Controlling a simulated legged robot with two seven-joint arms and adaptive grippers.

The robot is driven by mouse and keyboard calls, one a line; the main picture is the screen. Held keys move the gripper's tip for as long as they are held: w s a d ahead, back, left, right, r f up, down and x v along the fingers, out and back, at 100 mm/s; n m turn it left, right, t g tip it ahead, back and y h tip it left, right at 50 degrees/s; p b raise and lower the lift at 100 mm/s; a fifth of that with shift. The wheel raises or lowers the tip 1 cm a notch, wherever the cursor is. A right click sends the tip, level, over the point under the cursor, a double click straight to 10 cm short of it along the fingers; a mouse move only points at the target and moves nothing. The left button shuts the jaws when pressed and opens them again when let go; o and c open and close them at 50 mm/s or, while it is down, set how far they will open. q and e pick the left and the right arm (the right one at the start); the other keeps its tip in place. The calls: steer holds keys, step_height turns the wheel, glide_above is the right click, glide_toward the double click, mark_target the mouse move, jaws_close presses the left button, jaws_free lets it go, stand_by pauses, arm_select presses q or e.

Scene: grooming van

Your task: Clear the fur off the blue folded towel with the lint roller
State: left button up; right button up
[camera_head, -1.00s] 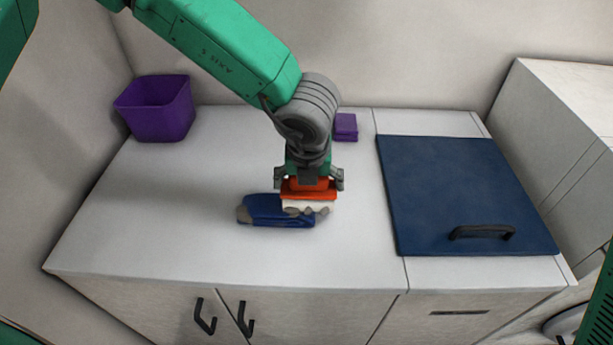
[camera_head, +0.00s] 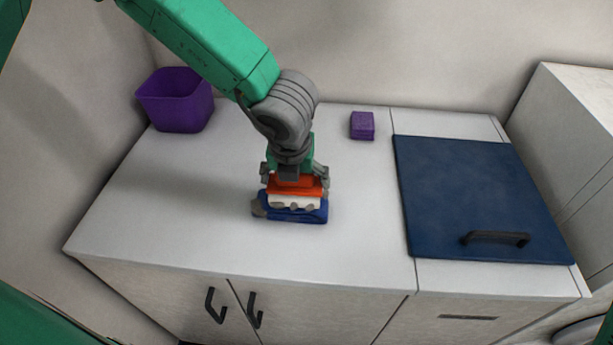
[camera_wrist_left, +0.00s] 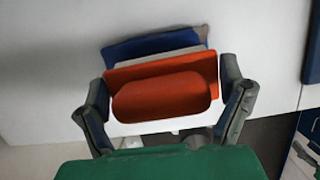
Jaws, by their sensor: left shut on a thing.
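The blue folded towel (camera_head: 309,217) lies on the white counter in the middle of the head view. A grey patch of fur (camera_head: 258,208) shows at its left end. My left gripper (camera_head: 296,186) is shut on the lint roller (camera_head: 297,183), which has an orange body and a white lower part with grey bits along it. The roller sits over the towel's middle and right and hides much of its top; it looks in contact. In the left wrist view, the roller's orange body (camera_wrist_left: 160,97) is between the fingers, with the towel (camera_wrist_left: 150,45) beyond it. My right gripper is not in view.
A purple bin (camera_head: 175,103) stands at the back left of the counter (camera_head: 180,210). A small purple block (camera_head: 362,126) lies at the back. A dark blue panel with a black handle (camera_head: 480,195) covers the right side. The counter left of the towel is clear.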

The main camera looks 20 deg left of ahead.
arm_select(q)
steer(key=shift+s+a+p, duration=0.2)
steer(key=shift+s+a, duration=0.15)
steer(key=shift+a, duration=1)
steer(key=shift+s+a+p, duration=0.25)
steer(key=shift+s+a, duration=0.1)
steer(key=shift+a, duration=0.95)
steer(key=shift+s+a+p, duration=0.2)
steer(key=shift+s+a, duration=0.15)
steer(key=shift+a, duration=1)
